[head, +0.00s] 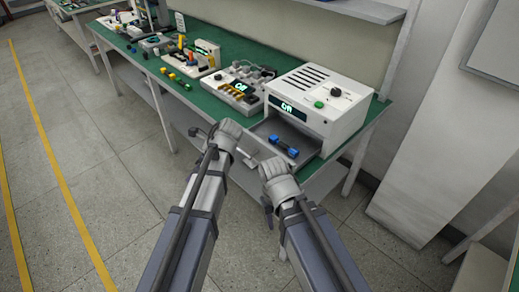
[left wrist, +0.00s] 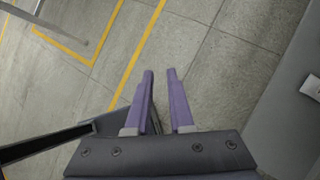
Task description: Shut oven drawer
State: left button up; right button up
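The white oven (head: 318,103) stands at the right end of the green bench, with a lit display on its front. Its grey drawer (head: 262,132) is pulled out toward me, and a blue dumbbell-shaped part (head: 284,146) lies in it. My left arm reaches up just left of the drawer's front. In the left wrist view my left gripper (left wrist: 160,73) has its two purple fingers apart, with only floor between them. My right gripper (head: 268,208) hangs below its wrist in front of the drawer's near edge. Its fingers are mostly hidden.
A grey machine with yellow parts (head: 240,85) stands left of the oven on the green bench (head: 205,100). More small devices stand farther left. A pale panel (head: 425,130) rises at the right. The floor on the left, with yellow lines, is clear.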

aim_at(293, 142)
pick_arm(q)
jog(key=d+h+p, duration=0.1)
jog(key=d+h, duration=0.1)
jog(key=d+r+m+h+p, duration=0.1)
jog(key=d+h+p, duration=0.1)
jog(key=d+m+h+p, duration=0.1)
jog(key=h, duration=0.2)
jog(key=shift+s+d+r, duration=0.1)
jog(key=shift+d+r, duration=0.2)
jog(key=shift+d, duration=0.1)
grip_shut()
jog(key=w+d+r+m+h+p, duration=0.2)
jog(key=d+r+h+p, duration=0.3)
jog(key=d+r+h, duration=0.25)
pick_arm(e)
notch_tip(293, 142, up, 10)
pick_arm(q)
jog(key=shift+t, duration=0.5)
jog(key=shift+w+d+f+b, duration=0.6)
jog(key=shift+d+f+b, duration=0.55)
jog(key=shift+d+b, duration=0.25)
jog(key=shift+w+d+f+b, duration=0.65)
jog(key=shift+d+f+b, duration=0.55)
jog(key=shift+d+b, duration=0.2)
jog(key=shift+w+d+f+b, duration=0.6)
jog(key=shift+d+f+b, duration=0.55)
jog(key=shift+d+b, duration=0.25)
pick_arm(e)
notch_tip(293, 142, down, 8)
